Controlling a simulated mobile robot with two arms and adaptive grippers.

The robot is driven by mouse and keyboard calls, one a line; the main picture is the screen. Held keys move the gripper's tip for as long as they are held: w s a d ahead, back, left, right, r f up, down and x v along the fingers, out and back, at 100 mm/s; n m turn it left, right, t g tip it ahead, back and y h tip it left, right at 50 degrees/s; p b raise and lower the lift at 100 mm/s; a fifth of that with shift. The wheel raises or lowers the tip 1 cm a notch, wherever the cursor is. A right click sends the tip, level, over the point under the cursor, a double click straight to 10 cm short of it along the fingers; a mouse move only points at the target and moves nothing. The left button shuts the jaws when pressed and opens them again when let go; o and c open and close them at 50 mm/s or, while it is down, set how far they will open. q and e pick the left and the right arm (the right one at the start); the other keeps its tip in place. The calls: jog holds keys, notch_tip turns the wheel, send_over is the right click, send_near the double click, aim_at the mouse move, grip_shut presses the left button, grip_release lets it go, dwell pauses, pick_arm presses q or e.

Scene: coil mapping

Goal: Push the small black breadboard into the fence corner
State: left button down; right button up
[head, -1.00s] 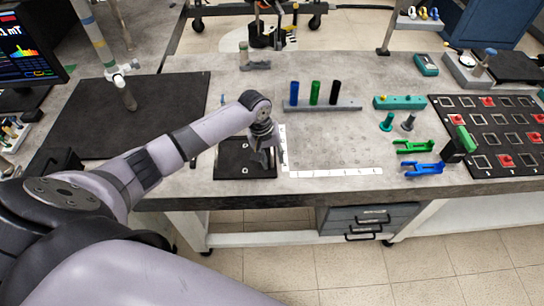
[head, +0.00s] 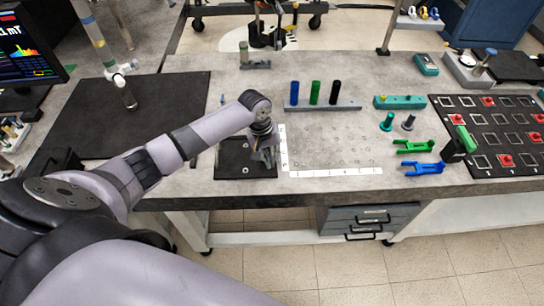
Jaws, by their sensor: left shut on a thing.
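The small black breadboard (head: 232,168) lies flat near the front edge of the grey table, with pale round marks on its top. White scale strips form an L-shaped fence (head: 335,172) just right of it, with the corner at the front left. My left gripper (head: 266,163) is low over the board's right part, beside the fence's upright strip. Its fingers are shut at the board; the exact contact is hidden by the fingers. The board appears very close to the strip, but I cannot tell if they touch. My right gripper is not in view.
A grey rack (head: 322,105) with blue, green and black posts stands behind the fence. Green (head: 415,147) and blue (head: 423,169) brackets lie to the right, near a black grid board (head: 492,133). A large black mat (head: 135,112) lies left.

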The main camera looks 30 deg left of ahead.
aim_at(250, 162)
pick_arm(q)
jog(key=shift+d+r, duration=0.1)
dwell(0.3)
jog(key=shift+s+a+p, duration=0.5)
jog(key=shift+a+p, duration=0.25)
jog(key=shift+a, duration=0.1)
jog(key=shift+s+a+p, duration=0.5)
jog(key=shift+a+p, duration=0.1)
jog(key=shift+a, duration=0.2)
jog(key=shift+s+a+p, duration=0.45)
jog(key=shift+a+p, duration=0.1)
jog(key=shift+a, duration=0.25)
jog(key=shift+s+a, duration=0.15)
jog(key=shift+a, duration=0.15)
jog(key=shift+a+r+p, duration=0.1)
jog(key=shift+a+p, duration=0.5)
jog(key=shift+p, duration=0.1)
jog(key=c, duration=2)
grip_release()
jog(key=o, duration=0.4)
jog(key=shift+a+f, duration=0.2)
jog(key=shift+a, duration=0.2)
jog(key=shift+c, duration=0.2)
jog(key=shift+o, duration=0.4)
jog(key=shift+d, duration=0.15)
